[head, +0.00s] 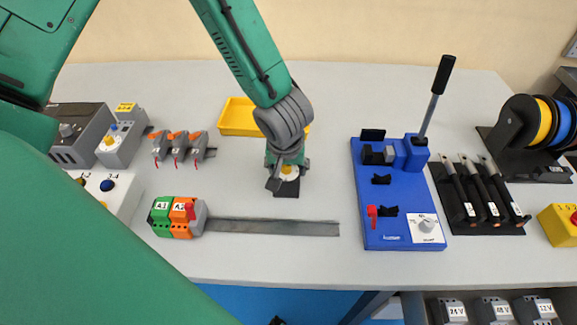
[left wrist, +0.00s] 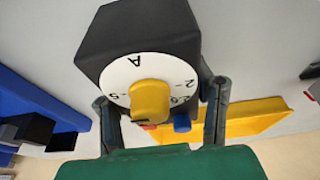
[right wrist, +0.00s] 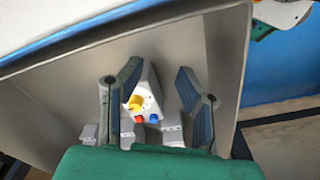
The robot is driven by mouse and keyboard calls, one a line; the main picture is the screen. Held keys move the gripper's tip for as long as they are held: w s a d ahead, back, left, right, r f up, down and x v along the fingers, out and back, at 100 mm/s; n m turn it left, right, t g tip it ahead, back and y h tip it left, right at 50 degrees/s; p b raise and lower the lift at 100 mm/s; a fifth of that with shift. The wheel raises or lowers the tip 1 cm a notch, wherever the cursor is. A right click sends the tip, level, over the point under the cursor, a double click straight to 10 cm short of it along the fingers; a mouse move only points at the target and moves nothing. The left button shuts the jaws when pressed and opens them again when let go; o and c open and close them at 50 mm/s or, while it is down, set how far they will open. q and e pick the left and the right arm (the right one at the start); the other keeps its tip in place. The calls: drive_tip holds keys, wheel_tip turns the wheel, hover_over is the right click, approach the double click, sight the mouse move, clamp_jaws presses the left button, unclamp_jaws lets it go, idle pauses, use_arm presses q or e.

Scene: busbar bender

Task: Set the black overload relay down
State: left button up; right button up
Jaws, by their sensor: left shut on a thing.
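The black overload relay (head: 287,190) has a white dial and a yellow knob. In the left wrist view the relay (left wrist: 140,35) sits between my left fingers, dial facing the camera, with a blue button beside the knob. My left gripper (head: 286,175) is shut on it, over the middle of the table; its fingers also show in the left wrist view (left wrist: 160,100). I cannot tell whether the relay's underside touches the table. My right gripper (right wrist: 160,95) is open and empty in the right wrist view; it is not seen in the head view.
The yellow tray (head: 238,118) lies behind the relay. A grey rail (head: 275,228) with green and orange terminal blocks (head: 172,216) lies in front. The blue bender (head: 390,205) stands to the right. A grey device with a yellow knob (right wrist: 142,100) appears beyond my right fingers.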

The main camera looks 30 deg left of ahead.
use_arm(q)
drive_tip(key=o, duration=1.4)
drive_tip(key=shift+a, duration=0.2)
drive_tip(key=shift+c, duration=0.2)
drive_tip(key=shift+d+r, duration=0.1)
drive_tip(key=shift+d, duration=0.3)
drive_tip(key=shift+d+r, duration=0.1)
drive_tip(key=shift+r, duration=0.1)
drive_tip(key=v, duration=1)
drive_tip(key=shift+s+a+r+p, duration=0.1)
drive_tip(key=shift+a+r+p, duration=0.05)
drive_tip(key=shift+a+p, duration=0.15)
drive_tip(key=shift+s+d+r, duration=0.15)
drive_tip(key=shift+d+r, duration=0.15)
drive_tip(key=shift+r, duration=0.25)
drive_tip(key=shift+d, duration=0.1)
